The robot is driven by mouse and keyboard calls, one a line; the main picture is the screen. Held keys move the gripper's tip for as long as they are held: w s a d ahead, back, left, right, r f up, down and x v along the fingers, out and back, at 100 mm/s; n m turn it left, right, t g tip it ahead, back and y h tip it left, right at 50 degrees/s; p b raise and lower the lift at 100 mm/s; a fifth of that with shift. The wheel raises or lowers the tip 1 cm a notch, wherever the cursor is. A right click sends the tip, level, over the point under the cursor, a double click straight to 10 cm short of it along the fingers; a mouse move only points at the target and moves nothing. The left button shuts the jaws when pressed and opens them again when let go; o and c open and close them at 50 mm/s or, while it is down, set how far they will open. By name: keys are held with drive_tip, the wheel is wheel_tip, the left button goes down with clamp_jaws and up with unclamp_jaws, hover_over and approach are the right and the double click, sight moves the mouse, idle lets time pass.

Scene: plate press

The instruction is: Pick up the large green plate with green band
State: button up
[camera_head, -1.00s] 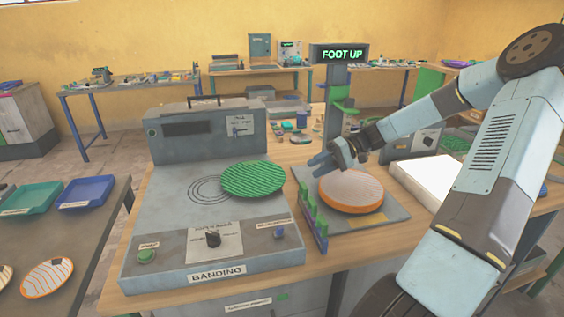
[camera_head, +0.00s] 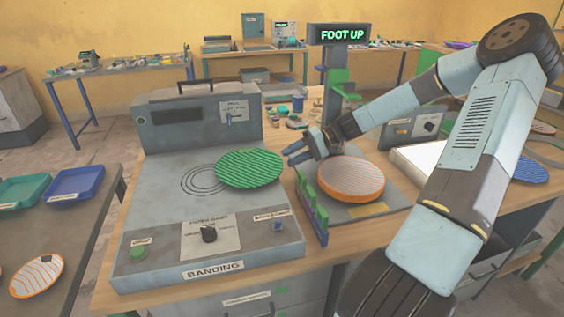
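The large green plate (camera_head: 249,168) with dark green stripes lies on the top of the grey banding machine (camera_head: 160,223), over the right part of its ring marks. My gripper (camera_head: 290,157) is just right of the plate's right edge, with its fingers pointing left toward it. The two fingers look apart with nothing between them. I cannot tell exactly how high they are above the machine top.
An orange-rimmed plate (camera_head: 350,177) sits on the press at the right, below the FOOT UP sign (camera_head: 342,34). Upright green pieces (camera_head: 311,205) stand between the machine and press. Green (camera_head: 24,190) and blue (camera_head: 76,184) trays are at the left.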

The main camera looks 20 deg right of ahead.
sight(277, 163)
drive_tip(key=shift+x, duration=1.6)
clamp_jaws()
drive_tip(key=shift+r, duration=0.1)
drive_tip(key=shift+w+r, duration=0.1)
drive_tip(key=shift+r, duration=1.15)
drive_tip(key=f+v, duration=0.1)
drive_tip(key=v, duration=1.3)
drive_tip(key=shift+d+r, duration=0.2)
drive_tip(key=shift+d, duration=0.4)
